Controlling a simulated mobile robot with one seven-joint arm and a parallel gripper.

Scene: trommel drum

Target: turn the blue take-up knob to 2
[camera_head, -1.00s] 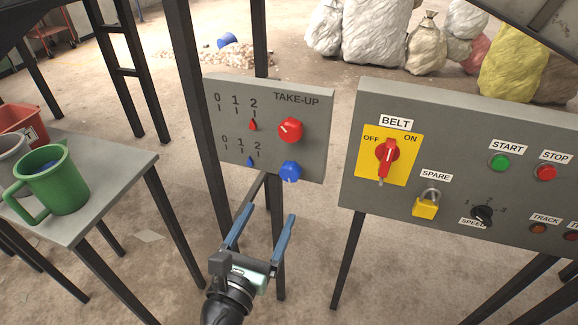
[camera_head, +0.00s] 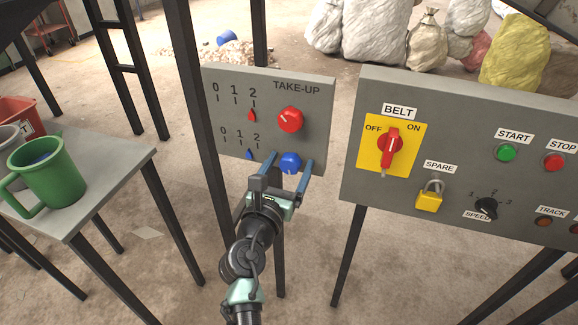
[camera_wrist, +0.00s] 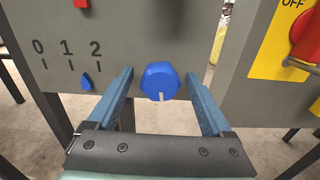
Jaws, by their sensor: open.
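The blue take-up knob (camera_head: 290,162) is on the lower right of the grey TAKE-UP panel (camera_head: 318,125). In the wrist view the blue knob (camera_wrist: 160,80) sits between my open fingers, nearer the right one than the left at the tips, and its white mark points down. My gripper (camera_head: 288,168) is open with its blue fingers on either side of the knob; contact is not visible.
The red take-up knob (camera_head: 290,119) is just above the blue one. The BELT panel (camera_head: 350,165) with its red switch (camera_head: 390,146) stands to the right. A table (camera_head: 120,175) with a green mug (camera_head: 50,175) is at the left.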

